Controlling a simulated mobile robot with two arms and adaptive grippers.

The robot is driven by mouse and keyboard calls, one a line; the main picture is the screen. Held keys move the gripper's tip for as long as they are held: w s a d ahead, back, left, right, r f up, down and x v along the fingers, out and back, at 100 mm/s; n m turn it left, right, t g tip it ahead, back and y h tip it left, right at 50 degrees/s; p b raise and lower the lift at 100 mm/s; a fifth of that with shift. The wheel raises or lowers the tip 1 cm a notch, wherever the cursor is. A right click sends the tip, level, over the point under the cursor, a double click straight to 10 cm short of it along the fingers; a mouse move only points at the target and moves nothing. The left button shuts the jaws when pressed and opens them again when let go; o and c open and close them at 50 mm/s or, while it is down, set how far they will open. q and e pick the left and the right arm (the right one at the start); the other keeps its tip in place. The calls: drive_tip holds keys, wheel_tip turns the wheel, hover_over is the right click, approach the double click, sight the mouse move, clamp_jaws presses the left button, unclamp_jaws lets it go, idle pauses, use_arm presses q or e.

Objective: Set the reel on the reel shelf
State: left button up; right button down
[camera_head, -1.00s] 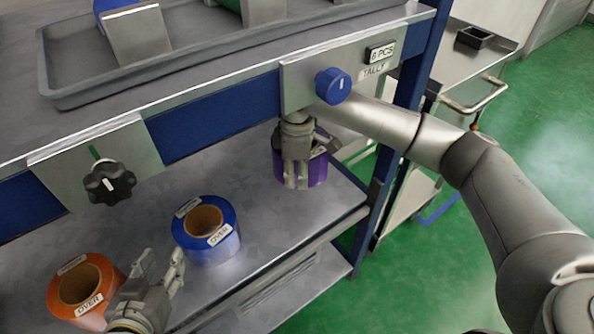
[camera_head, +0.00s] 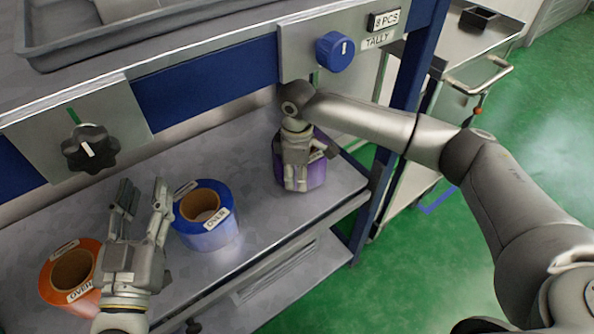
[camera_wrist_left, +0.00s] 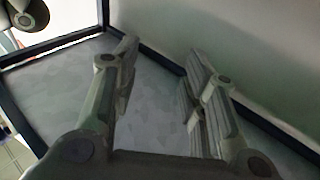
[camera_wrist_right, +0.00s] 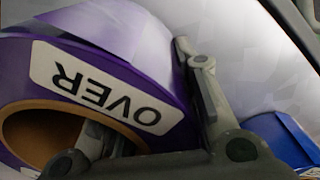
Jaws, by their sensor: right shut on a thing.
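The purple reel (camera_head: 318,174) is at the right end of the lower shelf (camera_head: 262,225), which I take as the reel shelf. My right gripper (camera_head: 296,186) is shut on the reel's wall. In the right wrist view the reel (camera_wrist_right: 30,75) shows its OVER label upside down, with one finger in the brown core and one outside. The reel looks roughly upright; I cannot tell whether its base touches the shelf. My left gripper (camera_head: 142,200) is open and empty, above the shelf between the orange and blue reels. The left wrist view shows bare shelf between its fingers (camera_wrist_left: 155,75).
A blue reel (camera_head: 208,232) and an orange reel (camera_head: 62,284) stand on the shelf to the left. A beam with a black knob (camera_head: 90,149) and a blue knob (camera_head: 335,51) overhangs it. A post (camera_head: 408,105) and a trolley (camera_head: 462,60) are at right.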

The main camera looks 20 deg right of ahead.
use_arm(q)
drive_tip(key=shift+s+r+t, duration=0.15)
drive_tip(key=shift+r+t, duration=0.35)
drive_tip(key=shift+r, duration=0.25)
use_arm(e)
drive_tip(key=shift+f, duration=0.25)
use_arm(q)
drive_tip(key=shift+f, duration=0.15)
use_arm(e)
drive_tip(key=c, duration=1.4)
unclamp_jaws()
drive_tip(key=shift+f, duration=0.15)
drive_tip(key=shift+o, duration=1.4)
